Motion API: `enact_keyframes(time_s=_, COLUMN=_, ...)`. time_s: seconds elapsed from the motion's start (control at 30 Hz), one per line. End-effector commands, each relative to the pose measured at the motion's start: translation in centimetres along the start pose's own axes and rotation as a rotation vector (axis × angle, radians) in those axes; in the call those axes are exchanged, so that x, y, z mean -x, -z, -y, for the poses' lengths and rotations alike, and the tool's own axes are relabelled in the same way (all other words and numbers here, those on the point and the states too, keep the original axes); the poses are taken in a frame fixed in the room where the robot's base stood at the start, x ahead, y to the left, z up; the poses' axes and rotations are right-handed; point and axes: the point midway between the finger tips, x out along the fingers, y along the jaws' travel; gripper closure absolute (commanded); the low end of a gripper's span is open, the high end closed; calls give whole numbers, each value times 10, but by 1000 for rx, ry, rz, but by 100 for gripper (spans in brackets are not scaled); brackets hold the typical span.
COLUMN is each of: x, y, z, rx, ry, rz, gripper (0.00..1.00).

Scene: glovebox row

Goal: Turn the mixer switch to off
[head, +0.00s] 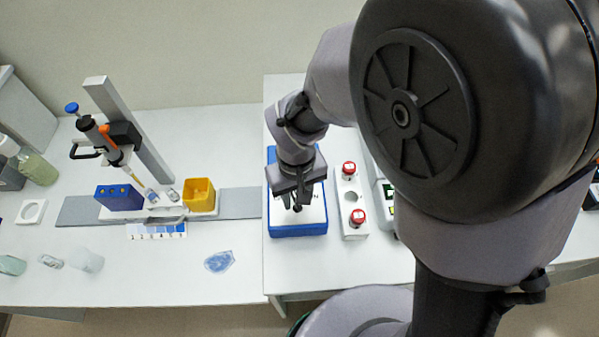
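The device has a blue body and a white top. It may be the mixer, but I cannot tell for sure. My gripper and wrist cover much of its top. I cannot make out a switch on it. The fingertips are close to the white top; I cannot tell whether they touch anything. The fingers are small and dark here, so their opening is unclear.
A pipette stand (130,130), a dark blue block (119,197) and a yellow container (200,195) are at left. A clear bluish item (219,262) lies near the front edge.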

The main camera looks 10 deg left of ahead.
Motion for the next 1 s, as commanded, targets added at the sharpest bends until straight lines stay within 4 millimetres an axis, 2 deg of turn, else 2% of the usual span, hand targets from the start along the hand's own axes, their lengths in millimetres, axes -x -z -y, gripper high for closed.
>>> enact_keyframes(time_s=0.17, x=1, y=0, z=0, rx=0, ry=0, rz=0, gripper=67)
enact_keyframes(time_s=0.27, x=13, y=1, z=0, rx=1, ry=0, rz=-2, gripper=67)
enact_keyframes(time_s=0.7, x=137, y=1, z=0, rx=-1, ry=0, rz=-5, gripper=67)
enact_keyframes(time_s=0.83, x=161, y=1, z=0, rx=0, ry=0, rz=-3, gripper=67)
enact_keyframes(time_s=1.0, x=174, y=0, z=0, rx=0, ry=0, rz=0, gripper=67)
